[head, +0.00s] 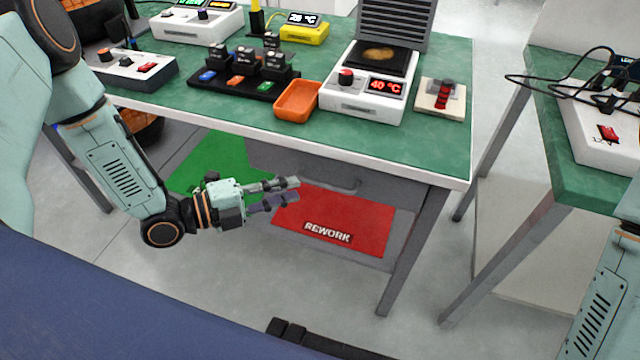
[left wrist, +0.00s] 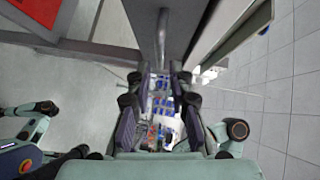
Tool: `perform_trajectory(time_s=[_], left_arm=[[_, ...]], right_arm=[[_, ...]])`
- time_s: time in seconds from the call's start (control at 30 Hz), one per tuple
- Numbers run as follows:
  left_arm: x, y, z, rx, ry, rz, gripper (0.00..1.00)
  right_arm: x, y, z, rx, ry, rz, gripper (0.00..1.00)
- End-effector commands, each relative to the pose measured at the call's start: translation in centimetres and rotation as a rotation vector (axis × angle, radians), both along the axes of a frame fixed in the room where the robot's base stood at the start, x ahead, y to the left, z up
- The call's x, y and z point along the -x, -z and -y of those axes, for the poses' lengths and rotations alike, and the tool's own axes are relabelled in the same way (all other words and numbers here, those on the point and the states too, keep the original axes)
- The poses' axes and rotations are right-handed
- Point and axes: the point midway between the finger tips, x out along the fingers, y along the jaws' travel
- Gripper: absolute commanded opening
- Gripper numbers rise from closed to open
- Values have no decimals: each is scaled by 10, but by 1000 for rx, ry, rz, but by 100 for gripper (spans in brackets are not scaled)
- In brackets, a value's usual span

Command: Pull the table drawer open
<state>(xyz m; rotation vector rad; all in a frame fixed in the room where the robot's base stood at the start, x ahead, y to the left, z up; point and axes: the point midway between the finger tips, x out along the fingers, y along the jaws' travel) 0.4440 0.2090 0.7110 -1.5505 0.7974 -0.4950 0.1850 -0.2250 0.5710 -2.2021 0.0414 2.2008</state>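The table drawer (head: 300,165) is a grey front under the green-topped table; it looks closed. Its grey bar handle (head: 345,188) runs along the front. My left gripper (head: 297,189) is in front of the drawer, just left of the handle in the head view, with its fingers apart. In the left wrist view the handle (left wrist: 162,38) lies ahead of the open fingers (left wrist: 160,78), roughly in line with the gap. I cannot tell whether they touch it. Nothing is held. My right gripper is out of view.
The table (head: 235,122) carries an orange tray (head: 297,101), a hot plate unit (head: 362,103) and other devices. A red REWORK mat (head: 365,225) and a green mat (head: 213,165) lie below. A second table (head: 570,150) stands right, with a gap between.

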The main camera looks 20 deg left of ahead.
Motion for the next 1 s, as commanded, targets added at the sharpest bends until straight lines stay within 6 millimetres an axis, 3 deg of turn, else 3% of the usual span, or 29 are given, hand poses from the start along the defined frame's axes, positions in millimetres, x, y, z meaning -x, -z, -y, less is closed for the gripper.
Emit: perform_trajectory(time_s=[0.53, 1.0], left_arm=[[-40, 11, 51, 1, 3, -3, 21], [-46, 11, 57, 1, -1, -4, 20]], right_arm=[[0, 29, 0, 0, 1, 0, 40], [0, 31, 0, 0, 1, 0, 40]])
